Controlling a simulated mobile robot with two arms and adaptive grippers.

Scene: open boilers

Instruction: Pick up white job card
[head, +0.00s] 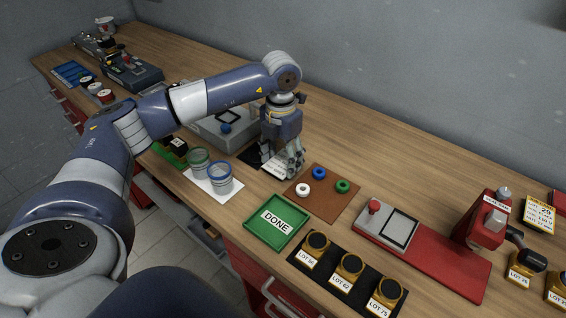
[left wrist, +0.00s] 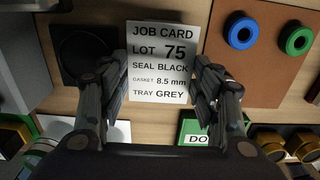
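The white job card (left wrist: 161,42) lies flat on the wooden bench in the left wrist view. Its print reads lot 75, seal black, gasket 8.5 mm, tray grey. In the head view only part of the card (head: 274,171) shows, below the gripper. My left gripper (left wrist: 160,88) points down over the card, with its two fingers apart and the card's lower part between them. It also shows in the head view (head: 283,168). Whether the fingertips touch the bench is unclear. My right gripper is not in view.
Beside the card are a brown mat (head: 330,208) with white, blue and green rings, a green DONE tray (head: 267,236), and clear jars (head: 219,178) on a white sheet. A black mat (head: 336,290) holds several lot pots. A red press (head: 480,222) stands at right.

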